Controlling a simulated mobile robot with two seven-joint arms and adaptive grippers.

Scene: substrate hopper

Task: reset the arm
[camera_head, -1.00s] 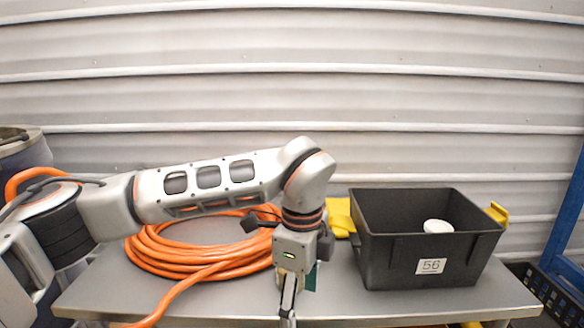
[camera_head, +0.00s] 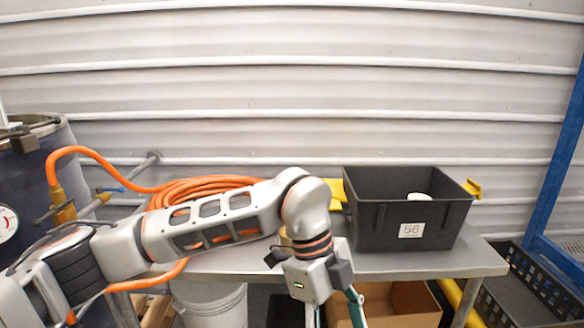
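My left arm (camera_head: 215,222) reaches in from the left, across the front of the metal table. My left gripper (camera_head: 333,314) points down in front of the table's front edge. Its two fingers stand apart with nothing visible between them; the tips are cut off by the bottom of the picture. My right gripper is not in view.
A black bin marked 56 (camera_head: 375,237) stands on the table (camera_head: 440,260), with a white round thing (camera_head: 419,197) inside. A coiled orange hose (camera_head: 205,186) lies behind my arm. Below are a white bucket (camera_head: 212,305) and a cardboard box (camera_head: 400,300). A dark drum (camera_head: 45,165) stands left, a blue post (camera_head: 553,165) right.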

